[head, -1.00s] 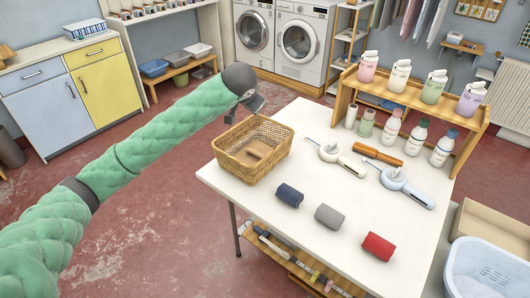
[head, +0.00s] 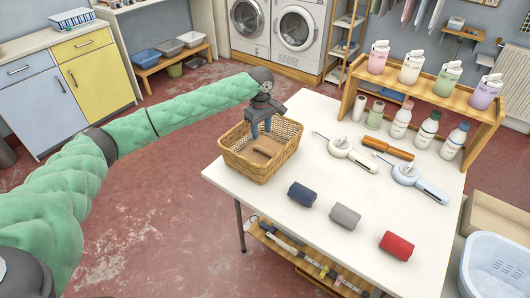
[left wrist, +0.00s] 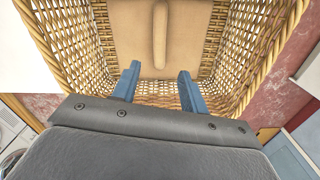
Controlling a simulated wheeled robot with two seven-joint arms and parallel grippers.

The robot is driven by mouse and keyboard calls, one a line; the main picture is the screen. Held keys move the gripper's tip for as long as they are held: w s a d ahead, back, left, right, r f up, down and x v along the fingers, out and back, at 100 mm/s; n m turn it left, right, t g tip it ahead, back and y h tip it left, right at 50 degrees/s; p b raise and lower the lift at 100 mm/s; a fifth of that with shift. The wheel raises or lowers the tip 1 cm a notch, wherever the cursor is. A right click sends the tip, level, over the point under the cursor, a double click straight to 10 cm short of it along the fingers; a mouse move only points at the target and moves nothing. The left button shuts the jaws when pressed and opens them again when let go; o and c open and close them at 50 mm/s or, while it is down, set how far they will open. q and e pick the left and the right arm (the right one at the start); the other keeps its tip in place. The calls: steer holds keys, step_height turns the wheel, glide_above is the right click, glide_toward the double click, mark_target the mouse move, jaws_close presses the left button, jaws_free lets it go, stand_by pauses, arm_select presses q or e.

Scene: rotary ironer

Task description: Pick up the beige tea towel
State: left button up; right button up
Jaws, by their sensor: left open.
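In the left wrist view the towel (left wrist: 160,35) shows as a tan shape with a raised ridge, beyond my fingertips. My right gripper is not in view.
A navy roll (head: 301,194), a grey roll (head: 345,216) and a red roll (head: 396,246) lie on the white table (head: 330,260). Bottles stand on and below a wooden shelf (head: 430,98).

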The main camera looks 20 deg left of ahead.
mark_target(262, 148)
arm_select(q)
steer(key=shift+n, duration=1)
steer(key=shift+f+n, duration=0.3)
steer(key=shift+f+p, duration=0.4)
steer(key=shift+f, duration=0.85)
steer(key=f, duration=0.2)
steer(key=f+p, duration=0.1)
steer(key=f, duration=0.1)
steer(key=shift+d+f, duration=0.2)
steer(key=shift+f, duration=0.2)
jaws_close()
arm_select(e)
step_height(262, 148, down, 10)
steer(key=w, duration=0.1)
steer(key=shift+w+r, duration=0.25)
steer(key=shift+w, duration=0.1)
